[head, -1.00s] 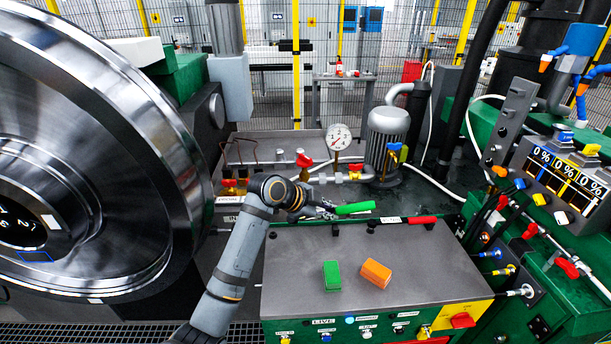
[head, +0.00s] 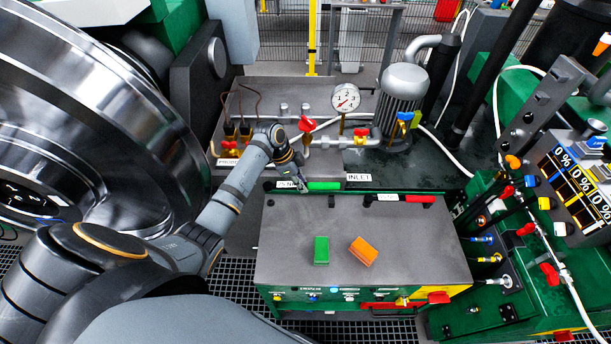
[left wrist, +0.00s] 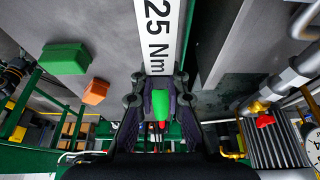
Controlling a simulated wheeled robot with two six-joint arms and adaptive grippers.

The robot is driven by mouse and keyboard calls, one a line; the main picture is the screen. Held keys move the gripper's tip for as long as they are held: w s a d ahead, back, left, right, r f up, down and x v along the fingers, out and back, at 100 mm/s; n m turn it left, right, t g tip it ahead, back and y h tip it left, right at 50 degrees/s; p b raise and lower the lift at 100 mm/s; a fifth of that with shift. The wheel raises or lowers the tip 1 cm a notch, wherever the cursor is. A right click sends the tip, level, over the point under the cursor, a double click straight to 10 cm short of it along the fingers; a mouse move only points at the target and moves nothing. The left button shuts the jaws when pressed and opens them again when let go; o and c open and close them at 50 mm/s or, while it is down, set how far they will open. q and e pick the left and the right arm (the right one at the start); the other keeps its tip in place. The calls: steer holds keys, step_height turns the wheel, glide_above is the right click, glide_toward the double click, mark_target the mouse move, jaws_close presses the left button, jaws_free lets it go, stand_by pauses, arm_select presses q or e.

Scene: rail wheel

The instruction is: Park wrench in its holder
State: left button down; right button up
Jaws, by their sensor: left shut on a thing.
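The green-handled wrench (head: 323,186) lies level along the back edge of the grey-topped cabinet (head: 290,245), by the 25 Nm label. My left gripper (head: 302,181) is shut on it at its left part. In the left wrist view the green handle (left wrist: 160,104) shows between the fingers, and the white 25 Nm label (left wrist: 158,35) is straight ahead. Dark holder pegs (head: 332,200) stand on the cabinet's back edge. I cannot tell whether the wrench rests in them; its head is hidden by the gripper. My right gripper is out of view.
A red-handled tool (head: 405,198) lies on the same edge to the right. A green block (head: 321,250) and an orange block (head: 363,251) sit on the cabinet top. Behind are pipes, a gauge (head: 345,98) and a motor (head: 404,88). A large steel wheel (head: 90,120) stands left.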

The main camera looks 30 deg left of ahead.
mark_target(302, 203)
arm_select(q)
steer(key=shift+s+r, duration=0.3)
steer(key=shift+s, duration=0.05)
steer(key=shift+w+p, duration=0.4)
steer(key=shift+w, duration=0.05)
steer(key=shift+w+p, duration=0.1)
steer(key=shift+p, duration=0.2)
steer(key=shift+f+y+b, duration=0.3)
steer(key=shift+f+b, duration=0.35)
steer(key=shift+f, duration=0.05)
steer(key=shift+s+f+b, duration=0.25)
steer(key=shift+f+b, duration=0.05)
steer(key=shift+f, duration=0.05)
steer(key=shift+s+f+b, duration=0.1)
steer(key=shift+f+b, duration=0.45)
steer(key=shift+f, duration=0.35)
steer(key=shift+w+f, duration=0.2)
steer(key=shift+f, duration=0.45)
steer(key=shift+s+r, duration=0.1)
